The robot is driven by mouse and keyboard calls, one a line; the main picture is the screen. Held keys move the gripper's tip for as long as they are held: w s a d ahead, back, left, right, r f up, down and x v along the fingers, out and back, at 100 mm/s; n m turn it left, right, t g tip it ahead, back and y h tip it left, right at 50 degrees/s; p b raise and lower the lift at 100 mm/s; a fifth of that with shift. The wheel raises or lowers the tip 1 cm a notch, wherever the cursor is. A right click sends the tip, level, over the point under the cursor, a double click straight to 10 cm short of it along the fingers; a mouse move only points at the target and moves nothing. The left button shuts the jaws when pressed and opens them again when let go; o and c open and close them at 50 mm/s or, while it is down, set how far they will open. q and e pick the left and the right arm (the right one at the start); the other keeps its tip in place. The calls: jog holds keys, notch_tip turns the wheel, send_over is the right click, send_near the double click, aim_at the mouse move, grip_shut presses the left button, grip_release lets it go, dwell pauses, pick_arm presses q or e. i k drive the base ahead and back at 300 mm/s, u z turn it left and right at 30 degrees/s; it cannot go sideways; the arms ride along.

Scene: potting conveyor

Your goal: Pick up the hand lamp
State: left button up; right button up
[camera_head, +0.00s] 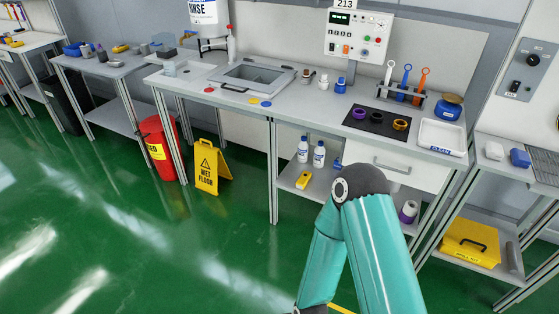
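I cannot pick out a hand lamp with certainty. A small yellow object (304,180) lies on the lower shelf (284,183) of the main workbench, left of my teal arm; it is too small to identify. Another small yellow object (120,48) lies on the side table at the upper left. One teal arm of mine rises at the bottom, right of centre, with its elbow in front of the bench. It hides part of the lower shelf. Neither gripper shows in this view.
The workbench (215,94) carries a basin (252,76), a dark mat (377,122) with coloured rings, and a white tray (442,136). A yellow wet-floor sign (207,167) and red bin (158,147) stand before it. The green floor (120,245) at left is clear.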

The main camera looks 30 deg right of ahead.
aim_at(302, 183)
jog(key=z, duration=0.25)
jog(key=i, duration=1.65)
jog(key=z, duration=0.65)
jog(key=i, duration=0.7)
jog(key=u, duration=0.1)
